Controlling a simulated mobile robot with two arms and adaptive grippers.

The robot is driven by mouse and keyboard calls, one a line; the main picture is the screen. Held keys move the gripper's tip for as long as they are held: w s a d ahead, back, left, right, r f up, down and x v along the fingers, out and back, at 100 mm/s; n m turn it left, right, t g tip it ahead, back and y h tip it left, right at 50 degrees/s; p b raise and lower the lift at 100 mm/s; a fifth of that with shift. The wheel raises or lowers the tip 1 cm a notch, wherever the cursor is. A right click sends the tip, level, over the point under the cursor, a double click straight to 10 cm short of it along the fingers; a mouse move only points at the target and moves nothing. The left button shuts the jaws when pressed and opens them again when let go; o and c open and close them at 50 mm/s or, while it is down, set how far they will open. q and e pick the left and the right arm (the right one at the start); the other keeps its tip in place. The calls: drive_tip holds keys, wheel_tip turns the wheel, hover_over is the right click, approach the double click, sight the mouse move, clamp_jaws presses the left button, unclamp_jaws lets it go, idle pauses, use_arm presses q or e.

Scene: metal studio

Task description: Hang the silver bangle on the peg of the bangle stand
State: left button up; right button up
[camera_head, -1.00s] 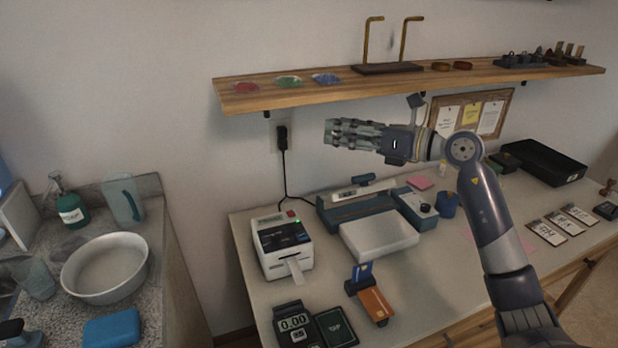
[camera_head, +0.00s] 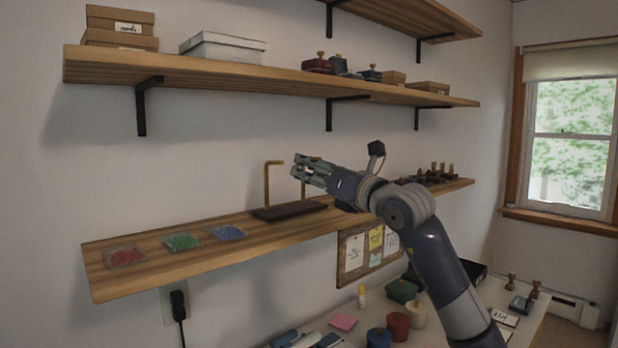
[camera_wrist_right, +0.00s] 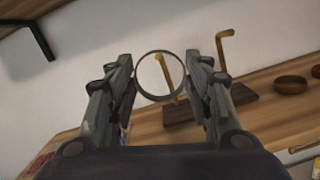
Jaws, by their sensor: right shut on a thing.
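The silver bangle (camera_wrist_right: 138,82) shows in the right wrist view as a thin ring, upright between my fingertips. My right gripper (camera_head: 300,172) is shut on it; the wrist view shows both fingers (camera_wrist_right: 160,70) at its sides. The bangle stand has a dark base (camera_head: 285,212) and two bent brass pegs, a left peg (camera_head: 267,186) and a right one partly behind my gripper. In the wrist view one peg (camera_wrist_right: 176,88) shows through the ring and the other peg (camera_wrist_right: 221,48) stands to its right. I cannot tell whether the bangle is around the peg. My left gripper is not in view.
The stand is on a wooden shelf (camera_head: 190,260) with trays of red, green and blue pieces at left. Another shelf (camera_head: 240,77) with boxes runs above my gripper. A note board (camera_head: 362,255) hangs below.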

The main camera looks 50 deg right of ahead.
drive_tip(key=p+x, duration=0.2)
drive_tip(key=shift+w+f, duration=0.15)
drive_tip(key=shift+w, duration=0.15)
drive_tip(key=shift+w+p, duration=0.3)
drive_tip(key=shift+p, duration=0.05)
drive_tip(key=p+x, duration=0.2)
drive_tip(key=f+p+x, duration=0.1)
drive_tip(key=p+x, duration=0.5)
drive_tip(key=shift+w+a+f, duration=0.1)
drive_tip(key=shift+f, duration=0.05)
drive_tip(key=shift+w+f, duration=0.15)
drive_tip(key=shift+f, duration=0.2)
use_arm(q)
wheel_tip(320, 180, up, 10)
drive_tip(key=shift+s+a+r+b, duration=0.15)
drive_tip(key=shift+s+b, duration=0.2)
drive_tip(key=shift+b, duration=0.1)
use_arm(e)
drive_tip(key=shift+f, duration=0.25)
